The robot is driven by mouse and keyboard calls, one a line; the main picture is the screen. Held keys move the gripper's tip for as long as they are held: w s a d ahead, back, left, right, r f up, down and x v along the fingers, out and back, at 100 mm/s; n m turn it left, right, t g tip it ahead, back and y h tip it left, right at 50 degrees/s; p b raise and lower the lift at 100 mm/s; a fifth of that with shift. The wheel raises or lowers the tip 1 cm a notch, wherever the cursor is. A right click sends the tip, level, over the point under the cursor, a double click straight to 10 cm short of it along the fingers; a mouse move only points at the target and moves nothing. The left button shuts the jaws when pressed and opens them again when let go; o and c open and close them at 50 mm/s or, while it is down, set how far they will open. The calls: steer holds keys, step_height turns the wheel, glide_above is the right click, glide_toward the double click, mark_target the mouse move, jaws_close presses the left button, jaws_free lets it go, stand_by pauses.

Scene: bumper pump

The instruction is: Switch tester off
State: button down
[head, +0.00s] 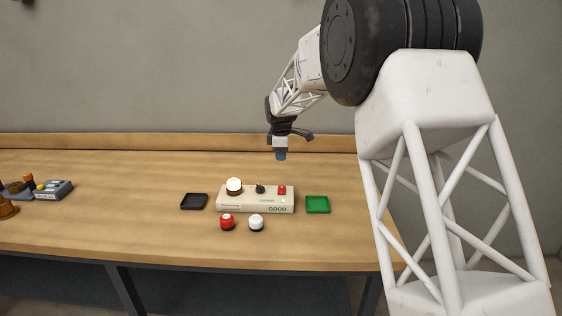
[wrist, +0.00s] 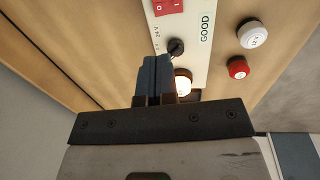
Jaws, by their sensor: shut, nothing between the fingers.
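The tester (head: 245,206) is a beige box marked GOOD on the wooden table. It carries a glowing white dome (head: 234,185) at the left, a black knob (head: 260,188) in the middle and a red switch (head: 282,190) at the right. A small pale green light shows below the switch. In the wrist view the red switch (wrist: 168,6) is at the top edge, partly cut off, and the black knob (wrist: 176,47) is just beyond the fingertips. My gripper (head: 281,156) is shut and empty, above and behind the tester. Its closed fingers (wrist: 156,62) show in the wrist view.
A red button (head: 227,222) and a white button (head: 256,223) stand in front of the tester. A black tray (head: 194,201) lies to its left, a green tray (head: 317,204) to its right. A grey device (head: 53,190) and orange parts are at the far left. Bare table lies between.

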mark_target(281, 190)
steer(key=f, duration=0.4)
steer(key=w+f, duration=0.1)
steer(key=f, duration=0.8)
steer(key=shift+w, duration=0.3)
steer(key=shift+f, duration=0.1)
steer(key=shift+f, duration=0.15)
steer(key=shift+s, duration=0.15)
steer(key=shift+s+r, duration=0.2)
steer(key=shift+s, duration=0.35)
steer(key=shift+r, duration=0.2)
step_height(281, 190, up, 14)
steer(key=s, duration=0.1)
steer(key=shift+s+f, duration=0.2)
steer(key=shift+s, duration=0.15)
stand_by(0.4)
